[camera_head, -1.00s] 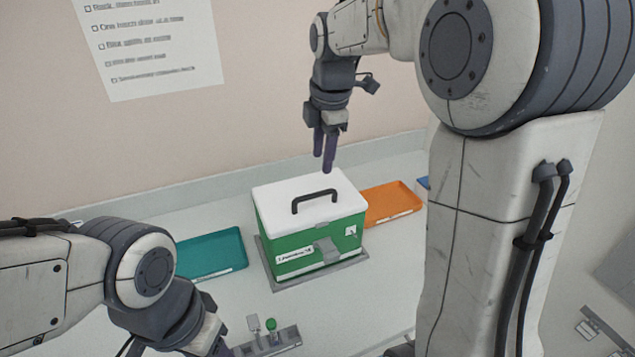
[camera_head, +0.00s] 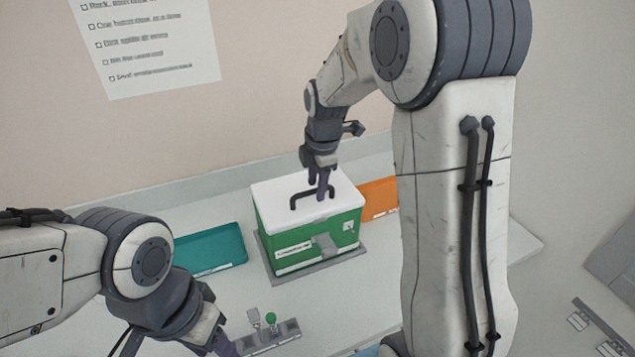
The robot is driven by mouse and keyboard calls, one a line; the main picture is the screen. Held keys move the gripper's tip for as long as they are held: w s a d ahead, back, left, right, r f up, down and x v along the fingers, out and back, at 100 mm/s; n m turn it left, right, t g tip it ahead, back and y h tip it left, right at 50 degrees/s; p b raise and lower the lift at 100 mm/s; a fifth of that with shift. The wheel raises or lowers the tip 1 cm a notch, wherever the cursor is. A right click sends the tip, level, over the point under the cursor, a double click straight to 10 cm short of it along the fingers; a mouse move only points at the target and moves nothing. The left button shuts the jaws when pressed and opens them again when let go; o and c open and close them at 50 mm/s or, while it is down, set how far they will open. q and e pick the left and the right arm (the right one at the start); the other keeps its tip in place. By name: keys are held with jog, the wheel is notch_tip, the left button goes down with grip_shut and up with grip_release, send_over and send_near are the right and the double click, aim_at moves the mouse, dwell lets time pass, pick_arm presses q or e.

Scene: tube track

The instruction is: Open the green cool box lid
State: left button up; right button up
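The green cool box (camera_head: 292,248) stands on a grey base plate (camera_head: 330,263) on the counter. Its white lid (camera_head: 276,198) is closed, with a black handle (camera_head: 296,202) on top and a grey latch (camera_head: 325,245) on the front. My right gripper (camera_head: 319,195) points down at the handle, one finger in front of the handle bar and the other finger behind it. The fingers look apart; I cannot tell whether they touch the handle. My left gripper (camera_head: 228,348) is low at the bottom edge, partly cut off, and its fingers cannot be made out clearly.
A teal tray (camera_head: 210,250) lies left of the box and an orange tray (camera_head: 378,199) right of it, partly behind my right arm. A grey rack (camera_head: 270,338) with a green-capped tube (camera_head: 271,320) stands in front, close to my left gripper. A printed sheet hangs on the wall (camera_head: 150,45).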

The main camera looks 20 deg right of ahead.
grip_shut()
dwell(1.3)
